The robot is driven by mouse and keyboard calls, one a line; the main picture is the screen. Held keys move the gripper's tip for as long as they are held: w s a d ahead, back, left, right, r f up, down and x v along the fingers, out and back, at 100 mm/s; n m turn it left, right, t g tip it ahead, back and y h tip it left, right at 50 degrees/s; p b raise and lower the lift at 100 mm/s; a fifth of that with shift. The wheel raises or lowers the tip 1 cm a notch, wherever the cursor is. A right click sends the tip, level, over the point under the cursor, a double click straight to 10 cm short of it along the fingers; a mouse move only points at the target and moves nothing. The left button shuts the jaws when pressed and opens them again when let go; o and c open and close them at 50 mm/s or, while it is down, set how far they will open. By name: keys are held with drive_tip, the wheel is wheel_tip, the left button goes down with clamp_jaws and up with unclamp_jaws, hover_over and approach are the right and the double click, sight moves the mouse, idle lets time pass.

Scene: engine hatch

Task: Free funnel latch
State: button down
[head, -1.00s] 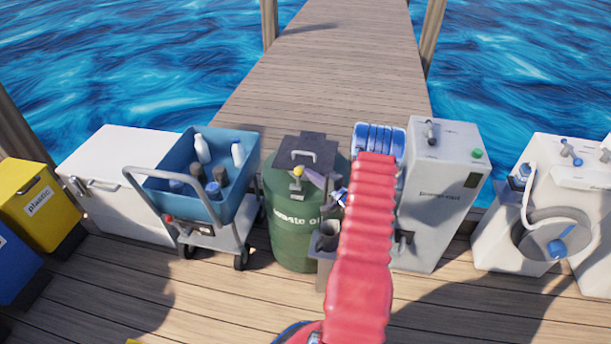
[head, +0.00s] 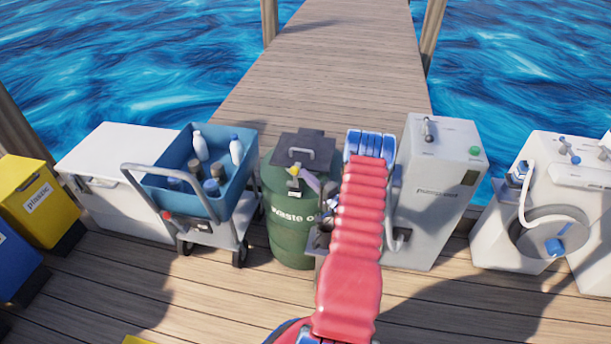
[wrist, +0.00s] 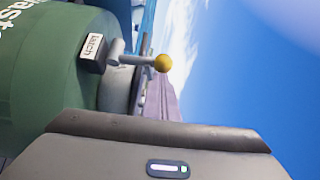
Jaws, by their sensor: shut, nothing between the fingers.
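The green waste oil drum (head: 285,222) stands at the centre, with a dark square lid (head: 318,142) and a pale handle on top. A latch lever with a yellow ball knob (head: 293,170) sticks out at the lid's front. In the wrist view the yellow knob (wrist: 162,63) ends a grey lever beside a "latch" label (wrist: 92,47). My gripper (head: 328,190) is shut and empty, just right of the knob and apart from it. My red arm partly hides it. Its grey body fills the bottom of the wrist view; the fingertips are unclear there.
A purple-grey piece (head: 312,182) shows beside the knob. A trolley with a blue bin (head: 225,205) of bottles stands left of the drum. Planks in front are mostly clear.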

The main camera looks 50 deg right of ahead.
drive_tip(key=shift+s+a+f+n+t, duration=0.1)
drive_tip(key=shift+a+f+n+t, duration=0.2)
drive_tip(key=shift+a, duration=0.3)
drive_tip(key=shift+s+a+f+n+t, duration=0.1)
drive_tip(key=shift+a+f+n+t, duration=0.1)
drive_tip(key=shift+a+n, duration=0.3)
drive_tip(key=shift+s+d, duration=0.2)
idle(0.5)
drive_tip(key=shift+d, duration=0.1)
drive_tip(key=s+d, duration=0.1)
drive_tip(key=s, duration=1)
drive_tip(key=shift+s, duration=0.3)
drive_tip(key=shift+d, duration=0.1)
idle(0.4)
